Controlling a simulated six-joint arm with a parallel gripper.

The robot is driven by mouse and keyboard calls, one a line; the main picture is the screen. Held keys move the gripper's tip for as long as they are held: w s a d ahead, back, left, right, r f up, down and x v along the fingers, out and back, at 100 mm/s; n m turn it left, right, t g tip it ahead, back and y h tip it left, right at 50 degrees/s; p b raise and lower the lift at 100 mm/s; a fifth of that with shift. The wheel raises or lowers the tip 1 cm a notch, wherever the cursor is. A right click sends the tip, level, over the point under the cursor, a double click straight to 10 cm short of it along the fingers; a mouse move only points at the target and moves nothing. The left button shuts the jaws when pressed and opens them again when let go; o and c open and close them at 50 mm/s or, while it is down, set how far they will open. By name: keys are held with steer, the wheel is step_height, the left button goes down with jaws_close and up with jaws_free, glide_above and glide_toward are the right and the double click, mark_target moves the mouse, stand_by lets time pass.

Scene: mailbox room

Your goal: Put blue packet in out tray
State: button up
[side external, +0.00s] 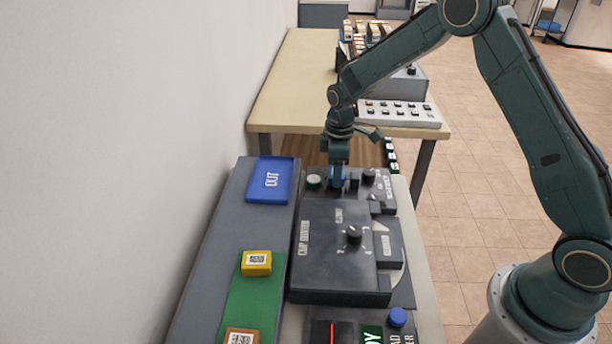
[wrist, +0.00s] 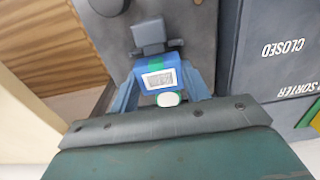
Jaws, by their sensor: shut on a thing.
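The blue packet (wrist: 159,78) has a white barcode label and sits between the two fingers of my gripper (wrist: 160,90) in the wrist view. My gripper (side external: 338,176) is shut on it. In the side view the packet is a small blue patch (side external: 337,180), mostly hidden by the fingers, over the dark control panel at the machine's far end. The blue out tray (side external: 254,193), marked OUT, lies to the left of my gripper on the grey counter. It looks empty.
A yellow packet (side external: 257,262) and an orange-brown packet (side external: 241,336) lie on a green strip (side external: 250,300) nearer the camera. The dark sorter box (side external: 335,265) with a knob stands right of them.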

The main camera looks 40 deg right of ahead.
mark_target(331, 171)
steer(key=shift+r, duration=1.45)
steer(key=shift+a, duration=0.1)
steer(key=shift+w+a+r, duration=0.2)
steer(key=shift+w+a, duration=0.2)
steer(key=shift+w, duration=0.15)
steer(key=w+a+r, duration=0.1)
steer(key=w+a, duration=0.1)
steer(key=a, duration=0.1)
steer(key=w+a+r, duration=0.2)
steer(key=w+a, duration=0.1)
steer(key=a, duration=0.1)
steer(key=w+a+r, duration=0.1)
steer(key=w+a, duration=0.2)
steer(key=a, duration=0.1)
steer(key=shift+a+r, duration=0.2)
steer(key=shift+w+a+r, duration=0.15)
steer(key=shift+w+a, duration=0.05)
steer(key=shift+a, duration=0.2)
steer(key=shift+f, duration=2.1)
